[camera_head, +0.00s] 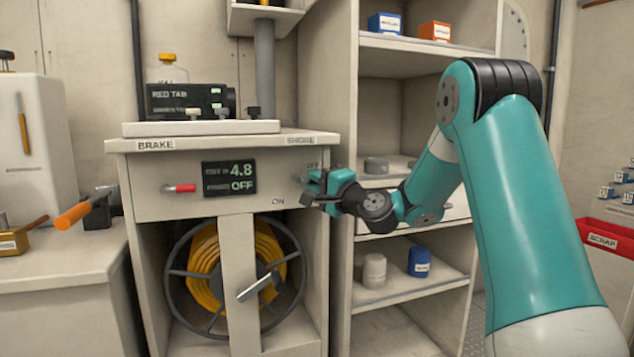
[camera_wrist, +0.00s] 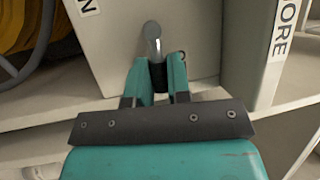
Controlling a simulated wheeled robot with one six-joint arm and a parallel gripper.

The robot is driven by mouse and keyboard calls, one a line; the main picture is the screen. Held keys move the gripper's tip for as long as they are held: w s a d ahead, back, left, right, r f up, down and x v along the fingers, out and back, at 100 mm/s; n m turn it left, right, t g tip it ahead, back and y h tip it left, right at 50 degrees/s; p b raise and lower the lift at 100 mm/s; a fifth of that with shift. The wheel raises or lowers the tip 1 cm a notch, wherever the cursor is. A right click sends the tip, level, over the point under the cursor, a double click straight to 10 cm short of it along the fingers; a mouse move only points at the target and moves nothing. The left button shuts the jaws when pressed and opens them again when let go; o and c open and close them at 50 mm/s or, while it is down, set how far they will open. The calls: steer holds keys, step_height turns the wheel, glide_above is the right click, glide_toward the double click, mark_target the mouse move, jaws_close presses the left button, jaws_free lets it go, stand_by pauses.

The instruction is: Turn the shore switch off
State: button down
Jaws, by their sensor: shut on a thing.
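The shore switch is a small grey metal lever (camera_wrist: 152,34) on the front panel of the pale cabinet (camera_head: 230,146), at the right under the SHORE label (camera_head: 300,140). An ON label (camera_head: 278,202) is at its lower left, and an OFF label (camera_head: 312,165) is above, partly hidden by my gripper. My gripper (camera_head: 312,188) reaches in from the right at the panel. In the wrist view my gripper (camera_wrist: 158,72) is shut on the lever's end, between its two teal fingers. In the head view the lever is mostly hidden behind the gripper.
A display (camera_head: 229,178) on the panel reads 4.8 and OFF. A red-tipped brake lever (camera_head: 182,188) is at its left. A yellow hose reel (camera_head: 207,264) is below. Open shelves (camera_head: 405,285) stand right, behind my arm. A red SCRAP bin (camera_head: 610,240) is far right.

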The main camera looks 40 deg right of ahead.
steer(key=c, duration=1.1)
jaws_free()
steer(key=b+v, duration=1.1)
steer(key=v, duration=0.6)
steer(key=shift+s, duration=0.25)
